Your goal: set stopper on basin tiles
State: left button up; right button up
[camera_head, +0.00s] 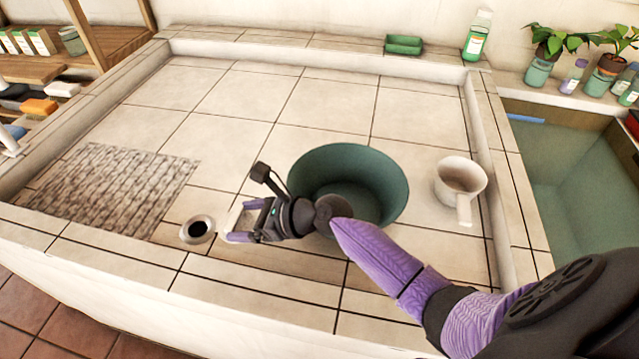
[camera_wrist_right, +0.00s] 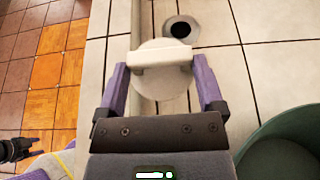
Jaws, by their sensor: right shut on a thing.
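The stopper is a pale disc (camera_wrist_right: 162,92) with a raised white bar across it. It also shows in the head view (camera_head: 238,218). My right gripper (camera_wrist_right: 160,62) is shut on the stopper, with a purple finger at each end of the bar. It is just right of the round drain hole (camera_head: 197,230) in the basin tiles (camera_head: 235,150). The drain also shows beyond the stopper in the wrist view (camera_wrist_right: 181,29). I cannot tell whether the stopper touches the tiles. What looks like my left gripper (camera_wrist_right: 17,148) shows small at the wrist view's left edge; its jaws are unclear.
A green tub (camera_head: 350,170) stands right behind my right gripper, and a white dipper (camera_head: 460,182) stands farther right. A ribbed patch (camera_head: 110,190) lies left of the drain. The basin's raised front rim (camera_head: 210,285) is close. The back tiles are clear.

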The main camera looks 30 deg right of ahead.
jog(key=b, duration=0.4)
send_over(260, 260)
notch_tip(260, 260, down, 6)
jog(key=shift+r, duration=0.2)
notch_tip(260, 260, down, 5)
jog(key=b, duration=0.3)
jog(key=shift+r, duration=0.35)
jog(key=shift+f, duration=0.2)
jog(key=o, duration=1)
jog(key=shift+c, duration=0.2)
pick_arm(q)
jog(key=s+a+f, duration=0.2)
jog(key=s+f, duration=0.1)
jog(key=f, duration=0.4)
jog(key=shift+s+g+y, duration=0.15)
jog(key=shift+g+y, duration=0.15)
jog(key=shift+g, duration=0.1)
